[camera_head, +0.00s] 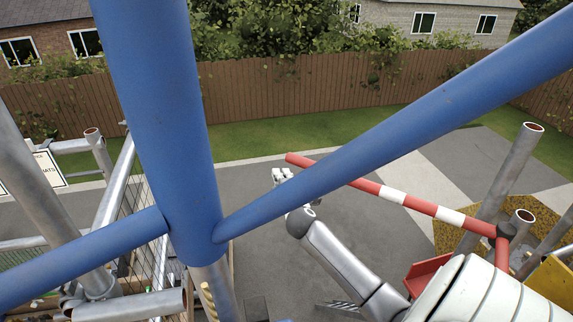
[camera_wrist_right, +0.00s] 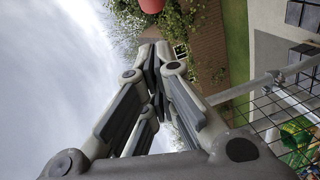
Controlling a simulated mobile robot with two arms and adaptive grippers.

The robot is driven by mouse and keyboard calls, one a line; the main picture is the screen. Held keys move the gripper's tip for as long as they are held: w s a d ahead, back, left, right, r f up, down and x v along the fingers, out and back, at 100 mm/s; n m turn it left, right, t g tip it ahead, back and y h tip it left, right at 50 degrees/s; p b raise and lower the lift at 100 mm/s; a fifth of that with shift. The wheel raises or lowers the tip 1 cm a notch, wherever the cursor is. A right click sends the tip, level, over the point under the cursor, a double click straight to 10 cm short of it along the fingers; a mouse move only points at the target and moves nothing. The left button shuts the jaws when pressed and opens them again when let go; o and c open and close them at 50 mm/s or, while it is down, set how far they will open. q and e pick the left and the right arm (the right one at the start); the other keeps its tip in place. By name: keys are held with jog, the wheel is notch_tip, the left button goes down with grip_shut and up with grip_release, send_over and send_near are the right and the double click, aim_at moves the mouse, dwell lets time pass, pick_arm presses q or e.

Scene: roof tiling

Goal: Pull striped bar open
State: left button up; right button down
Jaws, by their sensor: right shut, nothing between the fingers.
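The red and white striped bar (camera_head: 393,194) runs from its hinge at a grey post on the right to a free red end near the middle of the head view. My right gripper (camera_head: 281,174) is close to that free end, just below and left of it, and partly behind a blue tube. In the right wrist view my right gripper (camera_wrist_right: 155,62) has its fingers together with nothing between them. A red round piece (camera_wrist_right: 152,5) at the top edge there looks like the bar's end, apart from the fingers. My left gripper is not in view.
Thick blue scaffold tubes (camera_head: 160,110) cross close in front of the head camera. Grey railings and mesh (camera_head: 125,200) are at the left. Grey paving (camera_head: 260,240) lies open below the bar.

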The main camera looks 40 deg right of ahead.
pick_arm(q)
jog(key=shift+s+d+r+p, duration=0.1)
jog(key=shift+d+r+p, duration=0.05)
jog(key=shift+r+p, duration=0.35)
pick_arm(e)
jog(key=w+d+f, duration=0.1)
jog(key=w+d, duration=0.3)
jog(key=d, duration=0.1)
jog(key=shift+d, duration=0.3)
jog(key=shift+f, duration=0.15)
